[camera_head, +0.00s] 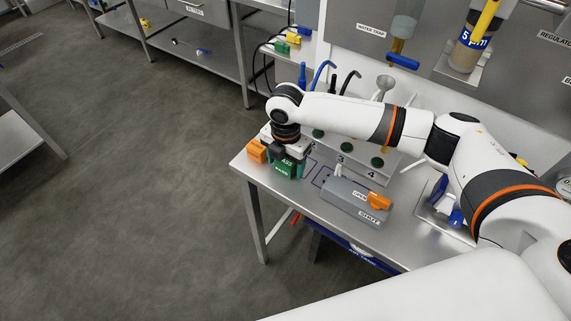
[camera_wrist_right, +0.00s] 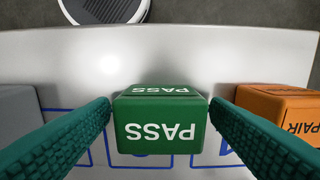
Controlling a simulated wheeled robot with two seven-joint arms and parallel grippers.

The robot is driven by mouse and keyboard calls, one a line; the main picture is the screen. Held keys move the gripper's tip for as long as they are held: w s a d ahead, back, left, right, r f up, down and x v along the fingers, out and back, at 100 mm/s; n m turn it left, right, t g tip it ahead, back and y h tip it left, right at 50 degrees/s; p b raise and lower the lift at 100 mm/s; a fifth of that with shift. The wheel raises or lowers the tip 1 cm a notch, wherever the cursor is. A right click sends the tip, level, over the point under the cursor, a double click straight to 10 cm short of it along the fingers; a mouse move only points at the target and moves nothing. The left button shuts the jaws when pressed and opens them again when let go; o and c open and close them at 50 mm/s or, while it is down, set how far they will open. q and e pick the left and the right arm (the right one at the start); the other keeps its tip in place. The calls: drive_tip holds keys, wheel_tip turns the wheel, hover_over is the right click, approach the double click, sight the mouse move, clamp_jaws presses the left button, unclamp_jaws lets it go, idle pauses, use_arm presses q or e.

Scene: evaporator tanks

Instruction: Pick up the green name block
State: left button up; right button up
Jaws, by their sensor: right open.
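The green name block, marked PASS, (camera_head: 282,171) stands on the steel table near its left front edge. In the right wrist view the green block (camera_wrist_right: 160,127) sits upright between my two green ribbed fingers, its letters upside down. My right gripper (camera_head: 287,162) is over the block, with its fingers (camera_wrist_right: 161,106) open, one on each side. Narrow gaps seem to show between the fingers and the block's sides. My left gripper is not in view.
An orange block marked REPAIR (camera_wrist_right: 284,112) stands right of the green one in the wrist view, and a grey block (camera_wrist_right: 17,112) left of it. A grey box with an orange switch (camera_head: 350,203) lies nearby on the table (camera_head: 262,184). Open floor lies left.

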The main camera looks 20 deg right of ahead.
drive_tip(key=c, duration=1.1)
drive_tip(key=shift+r, duration=0.15)
